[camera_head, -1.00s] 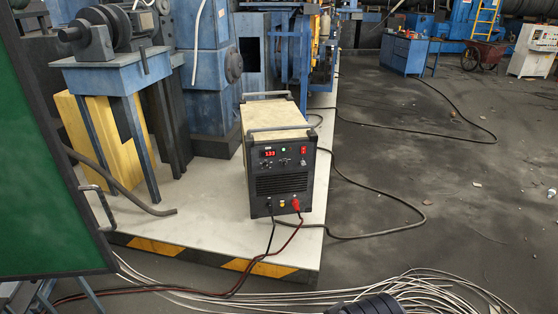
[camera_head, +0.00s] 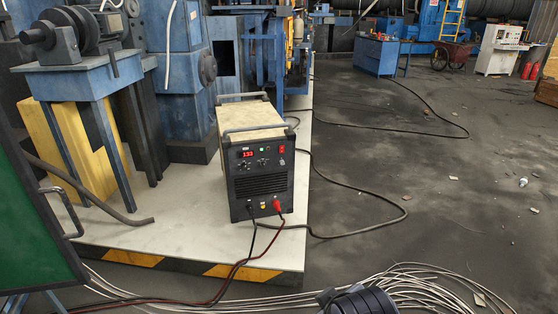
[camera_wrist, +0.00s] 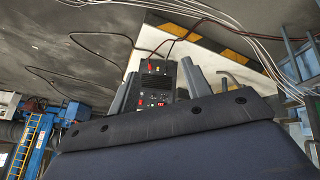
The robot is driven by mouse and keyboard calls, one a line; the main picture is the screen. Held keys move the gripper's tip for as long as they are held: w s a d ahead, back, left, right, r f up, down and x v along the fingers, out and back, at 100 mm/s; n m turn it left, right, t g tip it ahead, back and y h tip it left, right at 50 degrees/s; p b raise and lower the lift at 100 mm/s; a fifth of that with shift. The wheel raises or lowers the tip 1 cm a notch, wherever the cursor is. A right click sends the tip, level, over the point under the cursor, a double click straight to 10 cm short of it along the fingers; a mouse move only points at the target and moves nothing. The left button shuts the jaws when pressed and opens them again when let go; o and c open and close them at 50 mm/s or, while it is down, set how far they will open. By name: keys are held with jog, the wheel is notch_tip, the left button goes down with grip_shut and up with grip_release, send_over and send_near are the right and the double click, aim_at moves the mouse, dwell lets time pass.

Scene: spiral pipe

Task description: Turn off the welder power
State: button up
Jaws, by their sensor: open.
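The welder (camera_head: 262,160) is a box with a beige top and dark front, upright on a pale platform. Its front has a red lit display (camera_head: 248,153), a small green light, knobs and a red power switch (camera_head: 282,150) at the upper right. Red and black cables plug in at its lower front. In the wrist view the welder (camera_wrist: 155,82) appears upside down, its front between the two grey fingers of my gripper (camera_wrist: 160,69). My gripper is open and empty, apart from the welder.
The platform (camera_head: 190,238) has a yellow-black striped front edge. Loose pale cables (camera_head: 420,285) lie on the floor in front. A blue-legged machine stand (camera_head: 80,80) and a green panel (camera_head: 30,230) are at left.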

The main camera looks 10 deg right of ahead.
jog(key=w+f+n+t+b, duration=0.2)
jog(key=w+f+b, duration=0.3)
jog(key=b, duration=0.2)
jog(key=w+d+f+n+t+b, duration=0.1)
jog(key=w+f+n+t+b, duration=0.1)
jog(key=w+f+b, duration=0.3)
jog(key=w+d+f+n+t+b, duration=0.1)
jog(key=w+f+n+t+b, duration=0.2)
jog(key=b, duration=0.7)
jog(key=shift+w+d+f, duration=0.15)
jog(key=shift+w+f, duration=0.5)
jog(key=shift+w, duration=0.1)
jog(key=shift+w+d+f, duration=0.1)
jog(key=shift+w+f, duration=0.55)
jog(key=shift+w, duration=0.05)
grip_shut()
jog(key=w+f+n+t+y+b, duration=0.4)
jog(key=w+f+n+b, duration=0.3)
jog(key=b, duration=1.1)
notch_tip(320, 180, down, 5)
jog(key=shift+a+r+n+t+b, duration=0.1)
jog(key=shift+a+n+t+b, duration=0.2)
jog(key=shift+n+t, duration=0.45)
jog(key=shift+w, duration=0.15)
